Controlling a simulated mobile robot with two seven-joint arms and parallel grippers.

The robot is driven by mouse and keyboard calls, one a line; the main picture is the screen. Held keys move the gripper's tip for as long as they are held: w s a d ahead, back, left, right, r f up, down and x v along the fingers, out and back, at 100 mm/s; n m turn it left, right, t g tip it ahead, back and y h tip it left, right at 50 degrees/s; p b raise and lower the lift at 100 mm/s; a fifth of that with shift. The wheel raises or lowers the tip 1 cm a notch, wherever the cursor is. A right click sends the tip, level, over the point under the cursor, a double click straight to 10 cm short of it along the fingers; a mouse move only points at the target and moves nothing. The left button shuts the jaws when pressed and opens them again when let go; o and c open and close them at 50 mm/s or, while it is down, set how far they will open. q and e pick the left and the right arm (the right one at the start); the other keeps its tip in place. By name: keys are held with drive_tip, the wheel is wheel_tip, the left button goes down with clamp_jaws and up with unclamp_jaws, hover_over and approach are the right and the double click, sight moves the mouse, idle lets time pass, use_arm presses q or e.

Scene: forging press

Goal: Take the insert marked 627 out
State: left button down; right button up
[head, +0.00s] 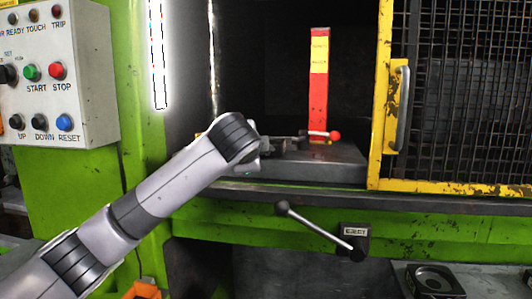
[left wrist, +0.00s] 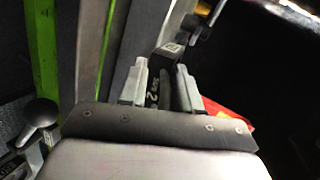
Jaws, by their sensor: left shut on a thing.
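My left gripper (left wrist: 165,88) is shut on a dark block, which I take to be the insert (left wrist: 165,62). The block sits between the two grey fingers and bears a small light label at its far end. Pale characters show between the fingers, but I cannot read the full number. In the head view my left arm reaches over the press bed (head: 318,166), and its wrist hides most of the gripper and the held block. I cannot tell whether the block is clear of its seat. My right gripper is in neither view.
A yellow mesh guard (head: 384,110) is on the right. A black-knobbed lever (head: 320,231) juts out below the bed. A dark block with a round recess (head: 435,280) lies lower right.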

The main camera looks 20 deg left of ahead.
use_arm(q)
drive_tip(key=shift+d+f, duration=0.15)
drive_tip(key=shift+f, duration=0.25)
idle(0.3)
